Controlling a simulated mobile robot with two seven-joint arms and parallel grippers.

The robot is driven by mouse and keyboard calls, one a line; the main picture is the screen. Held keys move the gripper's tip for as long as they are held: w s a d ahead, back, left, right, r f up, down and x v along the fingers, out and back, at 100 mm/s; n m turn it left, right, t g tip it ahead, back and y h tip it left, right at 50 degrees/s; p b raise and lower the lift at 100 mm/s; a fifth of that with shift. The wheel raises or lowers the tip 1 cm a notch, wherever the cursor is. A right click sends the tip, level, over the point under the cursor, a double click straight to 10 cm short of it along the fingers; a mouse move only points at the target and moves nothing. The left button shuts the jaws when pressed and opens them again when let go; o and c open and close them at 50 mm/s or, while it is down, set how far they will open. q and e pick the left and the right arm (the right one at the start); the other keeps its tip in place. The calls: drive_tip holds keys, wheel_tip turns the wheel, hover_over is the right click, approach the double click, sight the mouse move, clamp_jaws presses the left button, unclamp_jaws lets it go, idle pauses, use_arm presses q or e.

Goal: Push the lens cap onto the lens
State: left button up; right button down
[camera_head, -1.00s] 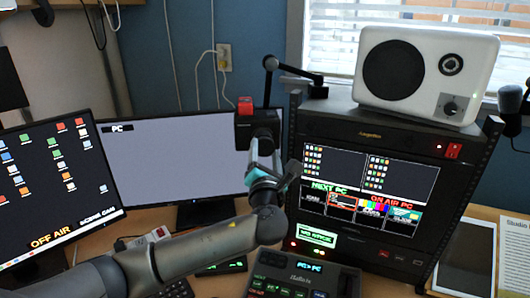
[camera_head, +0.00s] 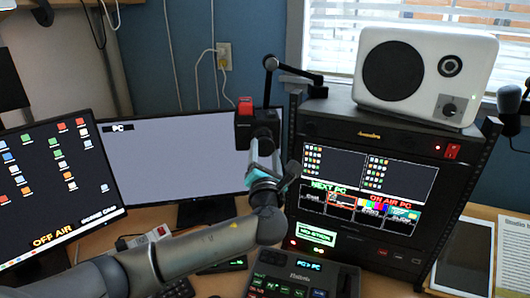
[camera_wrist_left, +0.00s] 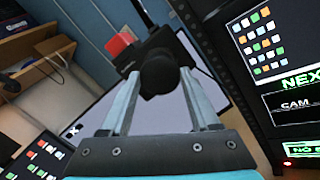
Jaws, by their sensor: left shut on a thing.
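A black camera (camera_head: 256,126) with a red block (camera_head: 245,106) on top stands in front of the grey monitor. My left gripper (camera_head: 255,150) reaches up from below, its fingertips at the underside of the camera. In the left wrist view the camera (camera_wrist_left: 147,52) lies straight beyond the fingers. A dark round piece (camera_wrist_left: 159,76), apparently the lens cap, sits between the two fingertips, and the gripper is shut on it. It overlaps the camera front. Black on black hides the lens, and I cannot tell whether cap and lens touch or are seated. My right gripper is out of view.
A black equipment rack (camera_head: 296,150) stands close right of the gripper, with a white speaker (camera_head: 480,60) on top. A grey monitor (camera_head: 175,160) is behind; another monitor (camera_head: 50,180) is at left. A control panel (camera_head: 300,277) lies below. A tablet (camera_head: 467,255) is at right.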

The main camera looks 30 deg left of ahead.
use_arm(q)
drive_tip(key=shift+w+a, duration=0.25)
drive_tip(key=shift+w, duration=0.2)
drive_tip(key=o, duration=1.4)
drive_tip(key=shift+c, duration=0.2)
drive_tip(key=v, duration=1.5)
drive_tip(key=shift+p, duration=0.45)
drive_tip(key=shift+s, duration=0.1)
